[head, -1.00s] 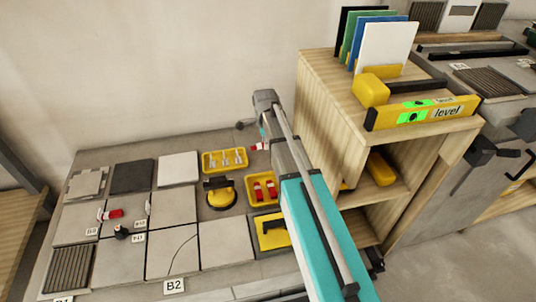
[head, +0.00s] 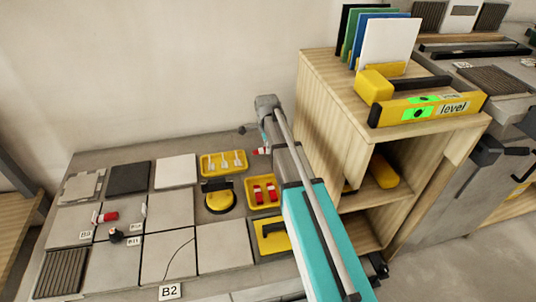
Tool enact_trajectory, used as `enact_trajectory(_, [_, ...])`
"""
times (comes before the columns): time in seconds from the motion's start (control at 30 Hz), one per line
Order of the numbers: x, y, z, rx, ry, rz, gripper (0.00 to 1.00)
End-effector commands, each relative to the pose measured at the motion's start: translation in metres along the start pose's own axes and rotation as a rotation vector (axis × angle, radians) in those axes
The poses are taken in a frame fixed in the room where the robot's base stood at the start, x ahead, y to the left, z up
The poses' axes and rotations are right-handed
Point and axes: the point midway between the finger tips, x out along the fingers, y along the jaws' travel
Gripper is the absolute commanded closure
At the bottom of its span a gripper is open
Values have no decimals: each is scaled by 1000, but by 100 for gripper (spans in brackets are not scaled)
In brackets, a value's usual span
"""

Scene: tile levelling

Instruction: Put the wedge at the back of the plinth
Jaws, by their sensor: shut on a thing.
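My gripper (head: 268,149) is at the back right of the tiled bench, largely hidden behind my own arm. A small red and white piece (head: 258,151) shows at its left side; it looks like the wedge, held in the jaws. Similar red wedges (head: 264,193) lie in a yellow tray (head: 249,203) in front of it. Another red piece (head: 109,217) lies on the tiles at the left. I cannot tell which surface is the plinth.
A yellow tray of white pieces (head: 223,162) and a yellow round tool (head: 219,201) are left of the arm. A wooden shelf unit (head: 318,100) stands close on the right, with a yellow level (head: 428,108) on top. Grey tiles (head: 167,258) cover the bench.

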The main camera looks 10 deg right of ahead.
Motion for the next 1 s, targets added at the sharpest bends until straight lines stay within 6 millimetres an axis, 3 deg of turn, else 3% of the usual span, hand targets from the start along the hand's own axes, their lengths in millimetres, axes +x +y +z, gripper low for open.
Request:
enact_trajectory(0.03, [10, 1, 0, 0, 0, 0, 100])
enact_trajectory(0.23, [23, 1, 0, 0, 0, 0, 100])
enact_trajectory(0.83, [29, 1, 0, 0, 0, 0, 100])
enact_trajectory(0.87, [28, 1, 0, 0, 0, 0, 69])
enact_trajectory(1.0, [27, 1, 0, 0, 0, 0, 43])
